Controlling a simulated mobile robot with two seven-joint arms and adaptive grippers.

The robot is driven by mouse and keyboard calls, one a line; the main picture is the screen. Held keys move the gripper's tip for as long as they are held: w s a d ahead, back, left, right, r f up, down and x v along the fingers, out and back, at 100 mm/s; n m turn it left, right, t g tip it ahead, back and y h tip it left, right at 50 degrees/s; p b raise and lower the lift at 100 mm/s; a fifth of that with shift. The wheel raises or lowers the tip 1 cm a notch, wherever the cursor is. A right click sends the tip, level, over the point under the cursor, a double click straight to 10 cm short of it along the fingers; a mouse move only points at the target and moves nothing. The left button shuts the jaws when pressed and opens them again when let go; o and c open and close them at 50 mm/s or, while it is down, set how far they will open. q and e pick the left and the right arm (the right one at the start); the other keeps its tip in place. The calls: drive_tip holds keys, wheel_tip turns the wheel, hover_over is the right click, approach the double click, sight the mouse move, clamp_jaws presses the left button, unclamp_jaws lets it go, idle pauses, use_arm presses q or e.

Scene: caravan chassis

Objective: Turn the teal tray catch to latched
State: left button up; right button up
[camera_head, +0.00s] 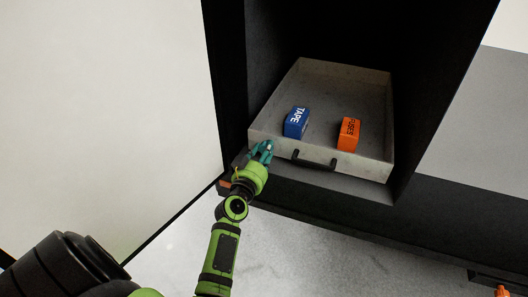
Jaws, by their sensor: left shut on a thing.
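A pale grey tray (365,168) sits in a dark compartment, with a black handle (313,160) on its front wall. The teal tray catch (268,146) is at the tray's front left corner. My left gripper (260,157) reaches up to that corner and is shut on the teal catch. The fingers hide much of the catch, so whether it is latched cannot be told.
A blue box marked TAPE (296,122) and an orange box marked FUSES (348,134) stand in the tray. A large white panel (100,100) is close on the left. Dark compartment walls flank the tray. Pale floor (330,255) lies open below.

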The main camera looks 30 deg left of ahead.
use_arm(q)
drive_tip(key=shift+r+n, duration=0.1)
drive_tip(key=shift+n, duration=0.3)
drive_tip(key=n+p, duration=0.1)
drive_tip(key=n, duration=0.2)
drive_tip(key=shift+n, duration=0.4)
drive_tip(key=n, duration=0.4)
drive_tip(key=shift+p, duration=0.35)
drive_tip(key=n, duration=0.5)
drive_tip(key=shift+a, duration=0.1)
drive_tip(key=shift+n+p, duration=0.4)
drive_tip(key=shift+n, duration=1.9)
drive_tip(key=o, duration=1.1)
drive_tip(key=shift+o, duration=0.2)
